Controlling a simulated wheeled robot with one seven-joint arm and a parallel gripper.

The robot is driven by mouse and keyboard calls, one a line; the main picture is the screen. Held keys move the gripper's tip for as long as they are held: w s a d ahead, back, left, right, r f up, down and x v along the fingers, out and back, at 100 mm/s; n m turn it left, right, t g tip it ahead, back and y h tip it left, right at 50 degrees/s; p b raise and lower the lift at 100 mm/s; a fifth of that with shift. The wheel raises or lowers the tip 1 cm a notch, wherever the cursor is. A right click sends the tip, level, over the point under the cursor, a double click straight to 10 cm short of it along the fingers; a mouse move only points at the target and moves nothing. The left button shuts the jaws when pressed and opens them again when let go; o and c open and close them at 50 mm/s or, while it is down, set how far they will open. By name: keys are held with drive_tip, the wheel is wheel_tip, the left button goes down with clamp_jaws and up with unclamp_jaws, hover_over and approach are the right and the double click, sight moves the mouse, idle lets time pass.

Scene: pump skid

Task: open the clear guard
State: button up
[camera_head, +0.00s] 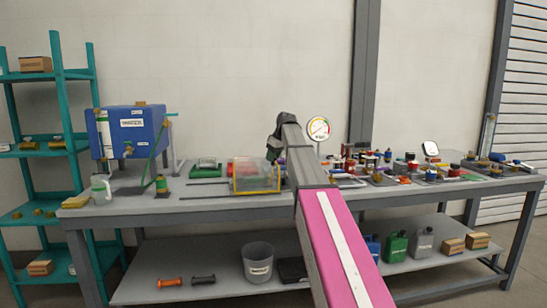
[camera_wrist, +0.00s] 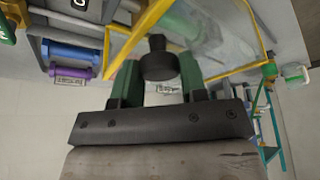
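The clear guard (camera_head: 256,176) is a see-through cover with a yellow frame, on the bench left of my arm in the head view. Its yellow frame (camera_wrist: 217,74) and clear panel show close up in the wrist view. My gripper (camera_wrist: 159,72) has two green fingers, one on each side of a black round knob (camera_wrist: 158,66). The fingers appear to press on the knob. The yellow frame passes just behind it. In the head view my gripper (camera_head: 274,150) is a dark shape by the guard's upper right; its fingertips are hard to make out.
A blue tank (camera_head: 133,131) stands on the bench at left. A round gauge (camera_head: 319,128) rises just right of my arm. Many small parts crowd the bench's right side. Purple (camera_wrist: 74,73) and blue cylinders lie beside the frame in the wrist view. A grey bucket (camera_head: 257,262) sits below.

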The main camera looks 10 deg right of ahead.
clamp_jaws()
drive_tip(key=a, duration=2.2)
drive_tip(key=o, duration=0.8)
unclamp_jaws()
drive_tip(key=v, duration=1.1)
drive_tip(key=shift+f, duration=0.1)
